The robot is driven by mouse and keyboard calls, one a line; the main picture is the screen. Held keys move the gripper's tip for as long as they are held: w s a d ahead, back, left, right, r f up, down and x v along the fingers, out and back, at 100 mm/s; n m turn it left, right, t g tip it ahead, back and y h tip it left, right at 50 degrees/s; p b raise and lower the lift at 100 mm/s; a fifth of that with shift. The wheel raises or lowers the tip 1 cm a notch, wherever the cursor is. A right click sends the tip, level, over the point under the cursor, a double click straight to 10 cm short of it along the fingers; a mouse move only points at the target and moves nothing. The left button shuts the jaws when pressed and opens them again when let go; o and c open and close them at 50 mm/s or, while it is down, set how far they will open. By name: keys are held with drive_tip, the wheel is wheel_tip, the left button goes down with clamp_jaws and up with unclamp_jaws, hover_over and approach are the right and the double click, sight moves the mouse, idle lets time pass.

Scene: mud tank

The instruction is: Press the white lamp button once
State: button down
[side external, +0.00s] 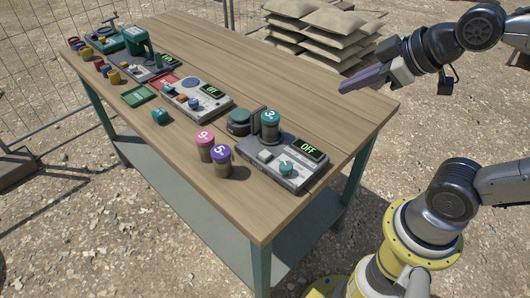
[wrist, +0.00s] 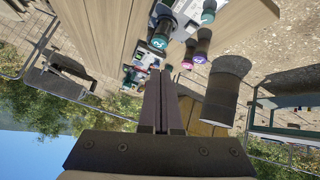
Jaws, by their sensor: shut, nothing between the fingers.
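A grey control box (side external: 259,175) stands at the near right end of the wooden table. It carries a pale square button (side external: 264,155), a teal knob (side external: 286,169) and a display (side external: 307,149) reading OFF. The pale button looks like the white lamp button, though no lamp is clearly seen. My gripper (side external: 346,87) is shut and empty, in the air above the table's right edge, up and right of the box and well apart from it. In the wrist view its closed fingers (wrist: 160,75) point toward the table, whose objects are small and partly cut off.
A jar marked 3 (side external: 269,124) stands at the box's back. Pink-lidded (side external: 205,147) and purple-lidded (side external: 221,160) jars stand left of it. A second control box (side external: 196,101) with a display and several coloured controls lies farther left. The table's back right (side external: 310,98) is clear.

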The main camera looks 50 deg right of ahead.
drive_tip(key=w+a+f+n+t, duration=0.1)
drive_tip(key=w+a+n, duration=0.1)
drive_tip(key=w, duration=0.3)
drive_tip(key=w+a+f+n, duration=0.1)
drive_tip(key=w+n, duration=0.2)
drive_tip(key=w, duration=0.3)
drive_tip(key=n+g+y, duration=0.1)
drive_tip(key=n+y, duration=0.1)
hover_over(270, 155)
wheel_tip(270, 155, down, 9)
drive_tip(key=shift+w+r, duration=0.1)
drive_tip(key=shift+r, duration=0.1)
drive_tip(key=shift+h, duration=0.3)
drive_tip(key=shift+f, duration=4.4)
drive_tip(key=shift+f, duration=0.15)
drive_tip(key=shift+f, duration=0.25)
